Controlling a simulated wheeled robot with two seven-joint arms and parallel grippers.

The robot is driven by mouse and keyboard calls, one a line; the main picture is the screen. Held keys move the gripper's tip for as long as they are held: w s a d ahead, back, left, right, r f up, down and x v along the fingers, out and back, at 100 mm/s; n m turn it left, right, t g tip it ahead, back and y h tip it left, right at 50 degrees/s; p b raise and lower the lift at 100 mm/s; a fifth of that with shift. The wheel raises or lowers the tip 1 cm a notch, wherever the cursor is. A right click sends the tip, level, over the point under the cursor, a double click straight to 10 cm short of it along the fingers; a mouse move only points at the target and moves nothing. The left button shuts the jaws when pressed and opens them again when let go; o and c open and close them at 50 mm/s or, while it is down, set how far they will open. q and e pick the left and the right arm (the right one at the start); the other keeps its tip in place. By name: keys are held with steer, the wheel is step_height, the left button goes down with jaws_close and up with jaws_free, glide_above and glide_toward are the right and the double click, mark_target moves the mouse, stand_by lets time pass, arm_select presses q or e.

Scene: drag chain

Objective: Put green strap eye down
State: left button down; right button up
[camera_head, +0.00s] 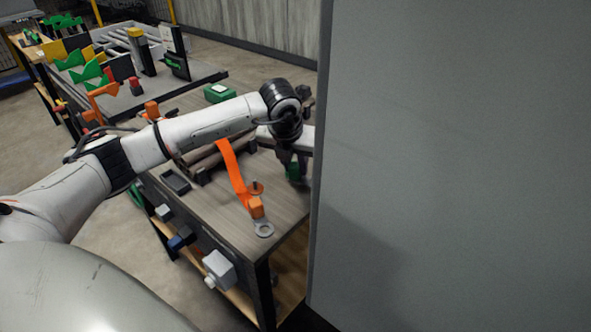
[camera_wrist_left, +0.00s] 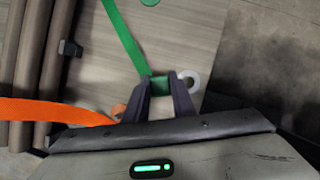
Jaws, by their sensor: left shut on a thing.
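My left gripper (camera_head: 290,168) is over the far right part of the workbench (camera_head: 205,205). It is shut on the green block of the green strap eye (camera_head: 294,172). In the left wrist view the green block (camera_wrist_left: 160,85) sits between the fingertips (camera_wrist_left: 160,92). The green strap (camera_wrist_left: 126,37) runs from it toward the upper left, and a grey ring (camera_wrist_left: 190,77) shows beside the right finger. I cannot tell whether the eye touches the bench top. My right gripper is not in view.
Brown rolls (camera_wrist_left: 30,70) lie left in the wrist view. A dark flat device (camera_head: 175,181) lies on the bench. A large grey panel (camera_head: 455,150) blocks the right side.

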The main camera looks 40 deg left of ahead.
arm_select(q)
steer(key=shift+f, duration=0.85)
steer(key=shift+f, duration=0.15)
steer(key=c, duration=1.5)
jaws_free()
steer(key=shift+r, duration=0.25)
steer(key=v, duration=1.1)
steer(key=shift+s+d+r+b, duration=0.1)
steer(key=shift+r+b, duration=0.2)
steer(key=shift+r, duration=0.1)
